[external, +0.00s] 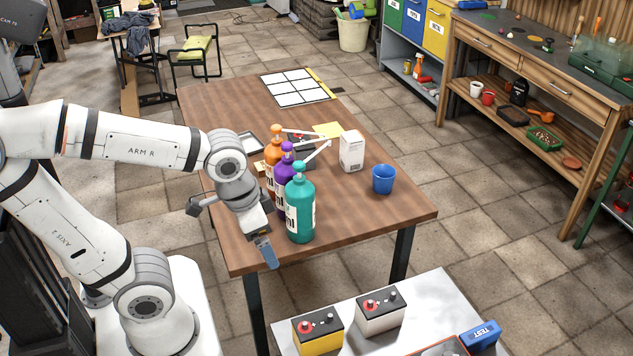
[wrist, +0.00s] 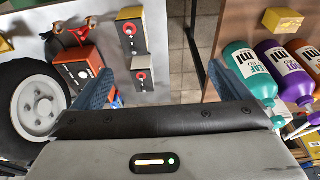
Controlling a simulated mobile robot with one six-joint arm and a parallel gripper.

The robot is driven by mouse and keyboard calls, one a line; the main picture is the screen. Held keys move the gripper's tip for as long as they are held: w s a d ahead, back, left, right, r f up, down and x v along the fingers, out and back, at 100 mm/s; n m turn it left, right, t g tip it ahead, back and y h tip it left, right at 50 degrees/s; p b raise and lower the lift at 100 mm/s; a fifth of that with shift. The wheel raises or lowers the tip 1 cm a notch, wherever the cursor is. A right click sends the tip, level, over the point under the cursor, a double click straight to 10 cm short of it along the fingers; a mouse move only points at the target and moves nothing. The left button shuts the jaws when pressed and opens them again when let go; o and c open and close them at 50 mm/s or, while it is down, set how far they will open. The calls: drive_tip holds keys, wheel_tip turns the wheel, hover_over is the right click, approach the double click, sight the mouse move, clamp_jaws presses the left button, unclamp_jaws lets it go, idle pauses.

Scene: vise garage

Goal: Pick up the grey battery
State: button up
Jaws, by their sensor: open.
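The grey battery (external: 381,318) stands upright on the pale bench at the front, with a black top and a red terminal ring. It also shows in the wrist view (wrist: 143,62), toward the left finger's side. A yellow battery (external: 318,341) stands just left of it and also shows in the wrist view (wrist: 130,13). My gripper (external: 265,252) hangs over the near left edge of the wooden table, above and left of the batteries, apart from both. In the wrist view its blue fingers (wrist: 160,68) are spread wide with nothing held between them.
Orange, purple and teal pump bottles (external: 300,205) stand close beside my gripper on the wooden table (external: 400,215). A blue cup (external: 383,179) and white carton (external: 351,151) are farther right. A blue TEST device (external: 481,335) and red-orange box (wrist: 78,68) share the bench with the batteries.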

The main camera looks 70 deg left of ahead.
drive_tip(key=shift+w, duration=0.1)
drive_tip(key=w+a+r+n+h+b, duration=0.1)
drive_tip(key=w+a+r+n, duration=0.25)
drive_tip(key=w+n, duration=0.5)
drive_tip(key=w+a+n+h+b, duration=0.1)
drive_tip(key=w+a+n+h, duration=0.1)
drive_tip(key=w+a+n, duration=0.95)
drive_tip(key=n+t+h+b, duration=0.15)
drive_tip(key=n+t, duration=0.25)
drive_tip(key=n, duration=0.8)
hover_over(298, 140)
drive_tip(key=w+d, duration=0.3)
drive_tip(key=d, duration=0.9)
wheel_tip(298, 140, down, 4)
drive_tip(key=s+a+f+n+y, duration=0.1)
drive_tip(key=a+f, duration=0.2)
drive_tip(key=a, duration=0.1)
drive_tip(key=s+a+f+n+g+y+b, duration=0.1)
drive_tip(key=s+a+f, duration=0.1)
drive_tip(key=a+f, duration=0.2)
drive_tip(key=s+a+f+n+g+y+b, duration=0.1)
drive_tip(key=s+a+f+y, duration=0.1)
drive_tip(key=a+f, duration=0.2)
drive_tip(key=shift+w+a+f, duration=0.1)
drive_tip(key=shift+a+f, duration=0.05)
drive_tip(key=shift+f, duration=0.25)
drive_tip(key=x, duration=0.7)
drive_tip(key=shift+w, duration=0.1)
